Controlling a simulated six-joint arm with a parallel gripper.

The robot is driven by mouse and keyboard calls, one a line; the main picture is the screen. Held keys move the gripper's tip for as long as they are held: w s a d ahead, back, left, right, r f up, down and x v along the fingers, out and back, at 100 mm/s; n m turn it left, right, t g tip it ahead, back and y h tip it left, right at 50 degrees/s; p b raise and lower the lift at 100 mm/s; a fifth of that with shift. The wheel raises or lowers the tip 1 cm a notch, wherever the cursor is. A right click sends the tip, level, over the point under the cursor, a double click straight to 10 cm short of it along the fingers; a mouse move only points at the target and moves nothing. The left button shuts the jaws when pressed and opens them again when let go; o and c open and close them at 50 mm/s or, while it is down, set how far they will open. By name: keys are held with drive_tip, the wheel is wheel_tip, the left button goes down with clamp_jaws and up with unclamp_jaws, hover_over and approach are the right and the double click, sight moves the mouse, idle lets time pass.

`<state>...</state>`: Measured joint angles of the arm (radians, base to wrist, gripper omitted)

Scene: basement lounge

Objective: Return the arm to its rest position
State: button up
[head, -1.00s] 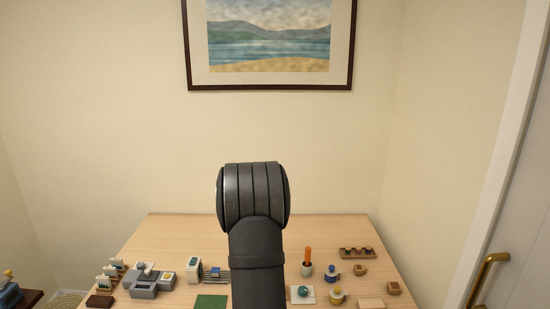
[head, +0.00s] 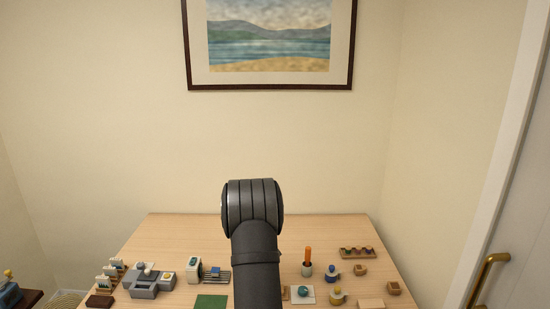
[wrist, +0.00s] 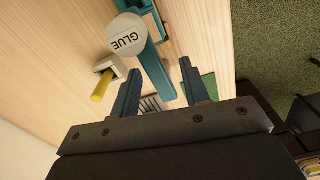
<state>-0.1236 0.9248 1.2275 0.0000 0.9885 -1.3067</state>
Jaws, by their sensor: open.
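My arm (head: 255,245) rises in the middle of the head view, in front of the table (head: 180,230). My gripper is hidden from the head view. In the wrist view my gripper (wrist: 159,65) is open, with its two teal fingers apart. A round white top marked GLUE (wrist: 126,37) and a long teal piece (wrist: 158,75) show beyond and between the fingers. I see no contact between the fingers and them.
On the table's left are a grey block holder (head: 145,288), a green mat (head: 211,301) and a white-and-green box (head: 194,269). The table's back strip is clear.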

drive_tip(key=shift+s+m, duration=0.2)
drive_tip(key=shift+m, duration=0.5)
drive_tip(key=o, duration=1)
drive_tip(key=shift+r, duration=0.1)
drive_tip(key=shift+o, duration=1.4)
wheel_tip(320, 180, up, 11)
drive_tip(key=s+d+m+t, duration=0.2)
drive_tip(key=d+m, duration=0.1)
drive_tip(key=m, duration=0.4)
drive_tip(key=shift+s+r+m+t, duration=0.2)
drive_tip(key=shift+s+m+t, duration=0.1)
drive_tip(key=shift+s+m, duration=0.1)
drive_tip(key=s+d+r+m+t, duration=0.2)
drive_tip(key=s+r+m, duration=0.2)
drive_tip(key=r+m, duration=0.35)
drive_tip(key=x, duration=0.9)
drive_tip(key=shift+f, duration=0.25)
drive_tip(key=shift+w+d, duration=0.1)
